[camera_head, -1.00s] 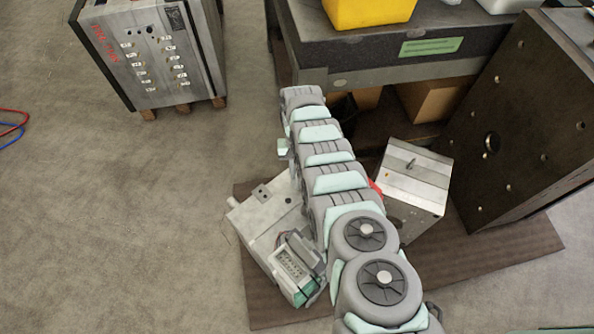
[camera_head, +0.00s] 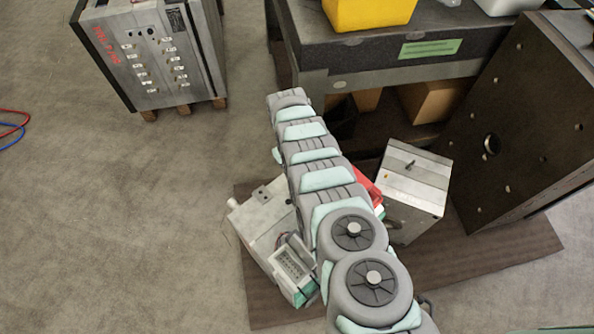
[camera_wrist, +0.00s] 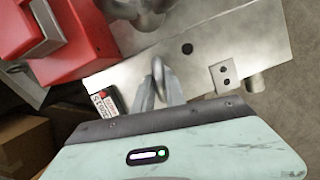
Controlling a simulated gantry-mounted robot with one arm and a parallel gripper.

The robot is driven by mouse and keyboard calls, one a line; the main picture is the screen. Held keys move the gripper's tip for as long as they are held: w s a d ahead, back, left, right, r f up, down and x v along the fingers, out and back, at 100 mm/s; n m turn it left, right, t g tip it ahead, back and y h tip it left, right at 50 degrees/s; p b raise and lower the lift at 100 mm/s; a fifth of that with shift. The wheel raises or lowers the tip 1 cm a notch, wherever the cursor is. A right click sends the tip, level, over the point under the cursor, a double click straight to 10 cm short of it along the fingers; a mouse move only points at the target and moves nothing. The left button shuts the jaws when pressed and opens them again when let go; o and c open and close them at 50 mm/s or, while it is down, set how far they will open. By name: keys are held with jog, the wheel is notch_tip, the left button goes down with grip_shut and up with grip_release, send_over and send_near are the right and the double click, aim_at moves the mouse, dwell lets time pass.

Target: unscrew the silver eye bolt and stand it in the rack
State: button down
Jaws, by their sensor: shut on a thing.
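In the wrist view, my gripper (camera_wrist: 160,98) is shut on the silver eye bolt (camera_wrist: 158,68), a ring between its two grey fingertips. The eye bolt is over a pale metal mould base (camera_wrist: 215,35); I cannot tell whether its thread is in the block. In the head view, my arm hides my gripper and the held bolt, and the pale mould base (camera_head: 262,210) shows left of the arm. I cannot clearly identify the rack in either view.
A red part (camera_wrist: 85,40) is beside the mould base, also partly visible in the head view (camera_head: 368,187). A second metal block (camera_head: 418,190) with a small bolt on top stands right of my arm. A dark plate (camera_head: 520,120) and workbench (camera_head: 370,60) lie beyond.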

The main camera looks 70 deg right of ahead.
jog(key=n+p, duration=0.1)
jog(key=n, duration=0.2)
jog(key=shift+r+h, duration=0.15)
jog(key=shift+h, duration=0.15)
jog(key=shift+n, duration=0.3)
jog(key=n+p, duration=0.1)
jog(key=n, duration=0.1)
jog(key=shift+a+r+n+g+h+p, duration=0.1)
jog(key=shift+a+n+g+h+p, duration=0.05)
jog(key=shift+n+g+h+p, duration=0.2)
jog(key=n, duration=0.3)
jog(key=shift+h+p, duration=0.35)
jog(key=shift+p, duration=0.05)
jog(key=n, duration=0.3)
jog(key=shift+f+h, duration=0.25)
jog(key=shift+h, duration=0.15)
jog(key=shift+n, duration=0.35)
